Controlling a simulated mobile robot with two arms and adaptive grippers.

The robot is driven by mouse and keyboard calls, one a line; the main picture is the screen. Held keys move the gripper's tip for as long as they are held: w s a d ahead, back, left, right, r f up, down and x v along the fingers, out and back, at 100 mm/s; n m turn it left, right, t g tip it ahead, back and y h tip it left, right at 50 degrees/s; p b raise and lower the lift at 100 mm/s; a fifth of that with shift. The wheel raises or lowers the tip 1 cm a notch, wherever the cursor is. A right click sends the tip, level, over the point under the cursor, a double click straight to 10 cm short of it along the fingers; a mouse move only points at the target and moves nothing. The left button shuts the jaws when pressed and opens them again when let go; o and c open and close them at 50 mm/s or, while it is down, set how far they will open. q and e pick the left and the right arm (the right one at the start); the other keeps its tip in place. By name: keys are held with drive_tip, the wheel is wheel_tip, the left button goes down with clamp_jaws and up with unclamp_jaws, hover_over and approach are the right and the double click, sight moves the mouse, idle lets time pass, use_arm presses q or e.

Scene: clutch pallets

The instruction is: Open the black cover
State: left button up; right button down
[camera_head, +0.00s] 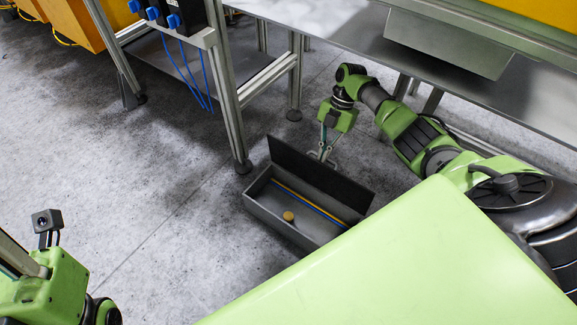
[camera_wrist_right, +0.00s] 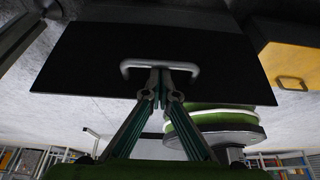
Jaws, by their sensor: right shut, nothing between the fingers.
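The black cover (camera_head: 318,174) stands raised along the far long side of an open grey box (camera_head: 288,226) on the floor. The box's inside shows from above. In the right wrist view the cover (camera_wrist_right: 200,55) appears as a dark panel with a grey bar handle (camera_wrist_right: 160,66). My right gripper (camera_head: 322,153) is behind the raised cover, at its outer face. Its fingers are shut with nothing between them; in the right wrist view the fingertips (camera_wrist_right: 161,88) are at the handle. I cannot tell whether they touch it. Part of my left gripper (camera_head: 45,285) shows at lower left; its fingertips are not clear.
Inside the box lie a small round tan piece (camera_head: 288,216) and long yellow and blue strips (camera_head: 310,206). A metal table (camera_head: 350,35) stands behind, with frame legs (camera_head: 232,100) left of the box. Open floor (camera_head: 130,190) lies to the left.

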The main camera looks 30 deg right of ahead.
drive_tip(key=v, duration=0.7)
drive_tip(key=shift+d+r, duration=0.15)
drive_tip(key=shift+r, duration=0.05)
